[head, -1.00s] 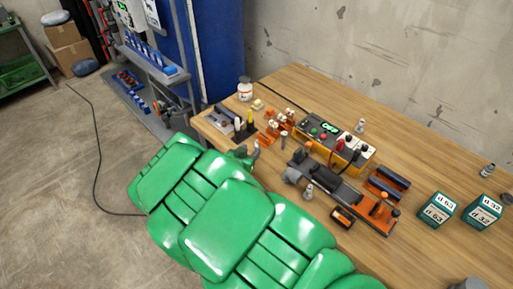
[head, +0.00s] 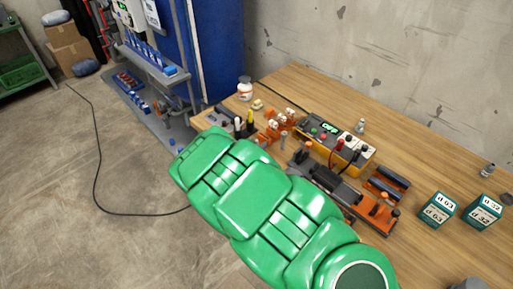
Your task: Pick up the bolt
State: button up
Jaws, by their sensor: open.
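No bolt can be made out for sure at this size. A small grey upright piece (head: 284,139) stands beside the orange clamps on the wooden workbench (head: 430,160). A similar small grey piece (head: 361,126) stands behind the yellow-black control box (head: 335,145), and another (head: 487,170) is at the far right of the bench. My green arm fills the lower middle and covers the bench's near edge. My gripper is hidden behind the arm, so its place relative to these pieces does not show.
Orange clamps (head: 281,122), a tool holder (head: 240,126), a white bottle (head: 245,88) and two green boxes (head: 438,209) (head: 484,211) stand on the bench. A grey and orange machine (head: 375,216) lies partly behind my arm. A concrete wall closes the back.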

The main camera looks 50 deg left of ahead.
grip_shut()
dwell(0.3)
notch_tip(320, 180, up, 9)
jog(key=shift+a+f, duration=0.1)
jog(key=shift+w+r, duration=0.1)
jog(key=shift+r, duration=0.5)
